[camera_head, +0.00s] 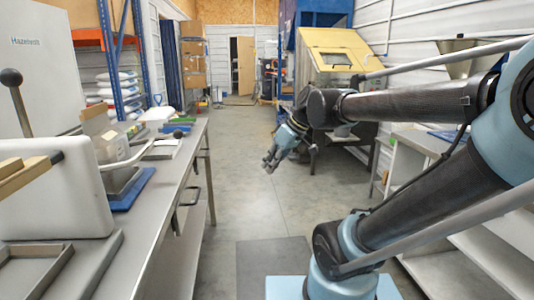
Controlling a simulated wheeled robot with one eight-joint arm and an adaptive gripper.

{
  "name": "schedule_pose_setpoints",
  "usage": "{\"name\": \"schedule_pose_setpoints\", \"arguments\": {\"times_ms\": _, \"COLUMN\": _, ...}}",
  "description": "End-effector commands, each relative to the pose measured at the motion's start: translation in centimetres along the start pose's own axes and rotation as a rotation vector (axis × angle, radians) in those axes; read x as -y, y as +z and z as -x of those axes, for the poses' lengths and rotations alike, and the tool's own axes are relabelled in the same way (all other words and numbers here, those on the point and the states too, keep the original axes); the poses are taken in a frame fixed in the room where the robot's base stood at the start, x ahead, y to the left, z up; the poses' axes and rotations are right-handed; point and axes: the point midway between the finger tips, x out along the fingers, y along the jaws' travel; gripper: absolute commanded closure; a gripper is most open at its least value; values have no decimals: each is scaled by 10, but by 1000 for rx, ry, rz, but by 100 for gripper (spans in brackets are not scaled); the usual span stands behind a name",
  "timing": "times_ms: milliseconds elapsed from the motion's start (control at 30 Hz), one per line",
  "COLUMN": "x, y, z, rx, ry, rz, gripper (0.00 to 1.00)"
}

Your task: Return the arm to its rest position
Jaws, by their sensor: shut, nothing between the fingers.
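My gripper (270,163) is at the end of my arm, in the middle of the head camera view. It hangs over the open floor, angled down and to the left, and is shut and empty. My arm (400,106) comes in from the right and reaches forward, with its dark upper tube roughly level. The fingertips are small in this view and touch nothing that I can see.
A long metal bench (172,190) with equipment on it runs along the left. A yellow hopper machine (336,52) stands behind my arm at the back right. A white shelf unit (410,148) is on the right. The aisle floor (243,135) is clear.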

Motion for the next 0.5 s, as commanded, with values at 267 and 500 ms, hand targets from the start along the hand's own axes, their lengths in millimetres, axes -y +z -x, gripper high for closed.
{"name": "schedule_pose_setpoints", "arguments": {"times_ms": 267, "x": -42, "y": 163, "z": -13, "rx": 175, "ry": 287, "rz": -510, "gripper": 100}}
{"name": "schedule_pose_setpoints", "arguments": {"times_ms": 500, "x": -53, "y": 243, "z": -18, "rx": 236, "ry": 461, "rz": -783, "gripper": 100}}
